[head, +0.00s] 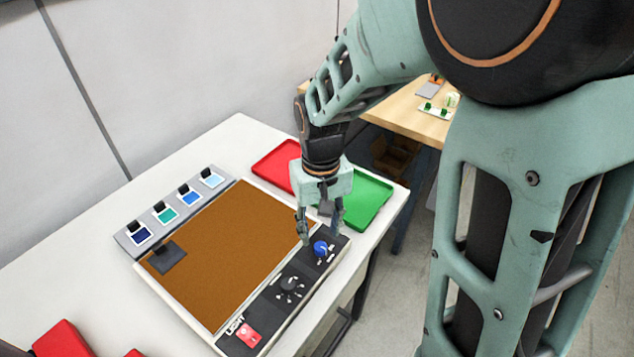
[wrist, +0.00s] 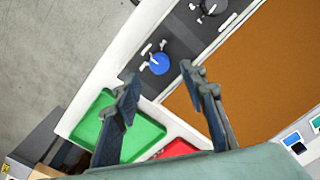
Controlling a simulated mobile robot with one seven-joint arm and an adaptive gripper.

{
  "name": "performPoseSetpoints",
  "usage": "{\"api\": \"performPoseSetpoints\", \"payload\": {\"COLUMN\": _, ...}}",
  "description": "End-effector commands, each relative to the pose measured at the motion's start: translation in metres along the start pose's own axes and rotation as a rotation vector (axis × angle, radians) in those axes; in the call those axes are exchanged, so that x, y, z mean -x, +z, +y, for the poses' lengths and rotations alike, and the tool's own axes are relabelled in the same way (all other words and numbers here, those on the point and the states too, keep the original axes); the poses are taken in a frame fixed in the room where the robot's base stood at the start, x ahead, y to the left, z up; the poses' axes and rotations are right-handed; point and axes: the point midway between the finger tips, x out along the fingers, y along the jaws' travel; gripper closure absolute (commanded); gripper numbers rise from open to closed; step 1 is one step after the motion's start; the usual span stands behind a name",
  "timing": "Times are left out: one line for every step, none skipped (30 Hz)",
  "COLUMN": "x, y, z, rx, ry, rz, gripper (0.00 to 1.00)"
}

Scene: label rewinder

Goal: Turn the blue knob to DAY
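The blue knob (head: 320,248) sits at the upper right end of the black control panel (head: 262,310), with small white labels around it that are too small to read. It also shows in the wrist view (wrist: 159,64), with a pale pointer mark on it. My gripper (head: 320,238) points down just above the panel, close to the knob. In the wrist view my gripper (wrist: 158,75) has its two fingers spread wide, with nothing between them, and the knob lies just beyond the fingertips. I see no contact with the knob.
A black knob (head: 290,284) and a red switch (head: 248,335) share the panel. Beside it lies a brown board (head: 225,255) with colour swatches along its far edge. A green tray (head: 367,200) and a red tray (head: 272,166) stand behind my gripper. The white table (head: 60,270) has bare room at left.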

Motion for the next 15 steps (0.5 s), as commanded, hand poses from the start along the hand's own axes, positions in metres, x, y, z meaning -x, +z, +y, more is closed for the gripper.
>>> {"api": "performPoseSetpoints", "payload": {"x": -0.011, "y": 0.001, "z": 0.000, "rx": 0.000, "ry": 0.000, "rz": -0.005, "gripper": 0.61}}
{"api": "performPoseSetpoints", "payload": {"x": -0.016, "y": 0.002, "z": 0.000, "rx": 0.001, "ry": 0.000, "rz": -0.006, "gripper": 0.61}}
{"api": "performPoseSetpoints", "payload": {"x": -0.022, "y": 0.001, "z": 0.000, "rx": 0.001, "ry": 0.000, "rz": -0.004, "gripper": 0.61}}
{"api": "performPoseSetpoints", "payload": {"x": -0.027, "y": 0.001, "z": 0.000, "rx": 0.001, "ry": 0.000, "rz": -0.004, "gripper": 0.61}}
{"api": "performPoseSetpoints", "payload": {"x": -0.030, "y": 0.001, "z": 0.000, "rx": 0.001, "ry": 0.000, "rz": -0.003, "gripper": 0.61}}
{"api": "performPoseSetpoints", "payload": {"x": -0.035, "y": 0.000, "z": 0.000, "rx": 0.001, "ry": 0.000, "rz": -0.002, "gripper": 0.61}}
{"api": "performPoseSetpoints", "payload": {"x": -0.038, "y": 0.000, "z": 0.000, "rx": 0.001, "ry": 0.000, "rz": -0.002, "gripper": 0.61}}
{"api": "performPoseSetpoints", "payload": {"x": -0.040, "y": 0.000, "z": 0.000, "rx": 0.001, "ry": 0.000, "rz": -0.001, "gripper": 0.61}}
{"api": "performPoseSetpoints", "payload": {"x": -0.043, "y": 0.000, "z": 0.000, "rx": 0.001, "ry": 0.000, "rz": -0.001, "gripper": 0.61}}
{"api": "performPoseSetpoints", "payload": {"x": -0.045, "y": 0.000, "z": 0.000, "rx": 0.001, "ry": 0.000, "rz": -0.001, "gripper": 0.61}}
{"api": "performPoseSetpoints", "payload": {"x": -0.046, "y": 0.000, "z": 0.000, "rx": 0.001, "ry": 0.000, "rz": 0.000, "gripper": 0.61}}
{"api": "performPoseSetpoints", "payload": {"x": -0.047, "y": 0.000, "z": 0.000, "rx": 0.002, "ry": 0.000, "rz": 0.001, "gripper": 0.61}}
{"api": "performPoseSetpoints", "payload": {"x": -0.048, "y": 0.000, "z": 0.000, "rx": 0.002, "ry": 0.000, "rz": 0.001, "gripper": 0.61}}
{"api": "performPoseSetpoints", "payload": {"x": -0.048, "y": 0.000, "z": 0.000, "rx": 0.002, "ry": 0.000, "rz": 0.002, "gripper": 0.61}}
{"api": "performPoseSetpoints", "payload": {"x": -0.048, "y": 0.000, "z": 0.000, "rx": 0.002, "ry": 0.000, "rz": 0.002, "gripper": 0.61}}
